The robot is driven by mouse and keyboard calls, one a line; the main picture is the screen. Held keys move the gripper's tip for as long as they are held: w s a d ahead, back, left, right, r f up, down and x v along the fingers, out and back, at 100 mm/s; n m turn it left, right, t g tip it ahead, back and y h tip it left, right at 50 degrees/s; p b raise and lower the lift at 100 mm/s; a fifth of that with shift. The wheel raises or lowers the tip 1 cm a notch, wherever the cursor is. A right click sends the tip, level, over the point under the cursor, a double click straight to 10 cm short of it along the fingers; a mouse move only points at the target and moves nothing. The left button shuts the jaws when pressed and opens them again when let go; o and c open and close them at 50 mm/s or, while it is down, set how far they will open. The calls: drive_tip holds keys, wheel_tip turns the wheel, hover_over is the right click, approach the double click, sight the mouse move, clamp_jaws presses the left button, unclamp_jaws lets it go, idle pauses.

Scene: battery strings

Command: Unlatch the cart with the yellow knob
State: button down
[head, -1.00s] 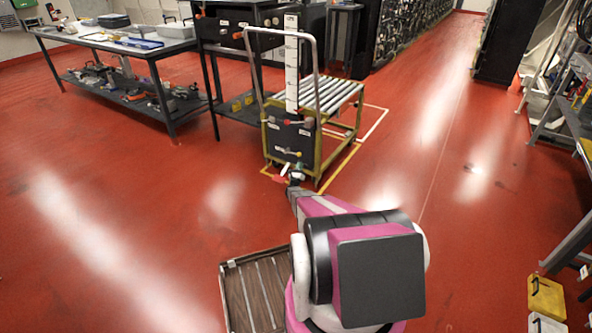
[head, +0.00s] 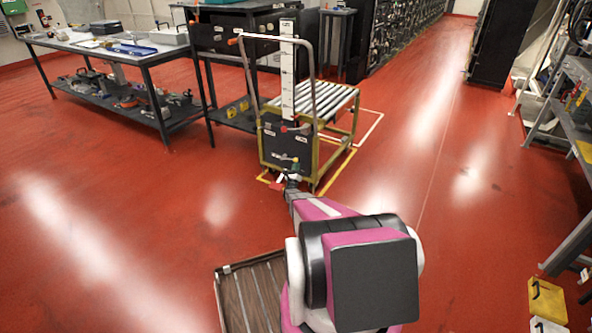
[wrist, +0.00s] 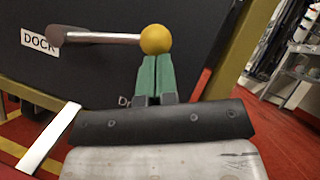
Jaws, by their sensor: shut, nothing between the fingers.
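The cart (head: 316,168) has a yellow-green frame, a roller top and a tall grey handle. Its black front panel (head: 270,146) faces me. In the wrist view, a metal lever (wrist: 100,38) on this panel runs sideways and ends in the round yellow knob (wrist: 156,39). A "DOCK" label (wrist: 39,43) sits by the lever's left end. My gripper (wrist: 155,62) has green fingers, shut together with nothing between them. The fingertips are right at the knob's underside; I cannot tell if they touch. In the head view my gripper (head: 295,163) is in front of the panel's lower part.
A workbench (head: 110,45) with tools stands at the left. Black racks (head: 400,35) line the back. Shelving stands at the right, with a yellow box (head: 547,300) on the floor. Yellow and white floor lines border the cart. The red floor around is mostly clear.

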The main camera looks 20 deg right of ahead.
drive_tip(key=w+a+r+n+g+y, duration=0.1)
drive_tip(key=w+a+r+n+y, duration=0.1)
drive_tip(key=r+n, duration=0.4)
drive_tip(key=w+a+r+n+g+y, duration=0.1)
drive_tip(key=w+a+r+n+y, duration=0.2)
drive_tip(key=w+r+n+y, duration=0.2)
drive_tip(key=shift+a+r+n+y, duration=0.2)
drive_tip(key=shift+r+n+y, duration=0.3)
drive_tip(key=shift+n, duration=1.3)
drive_tip(key=shift+w+a, duration=0.15)
drive_tip(key=shift+w, duration=0.05)
drive_tip(key=shift+s, duration=0.1)
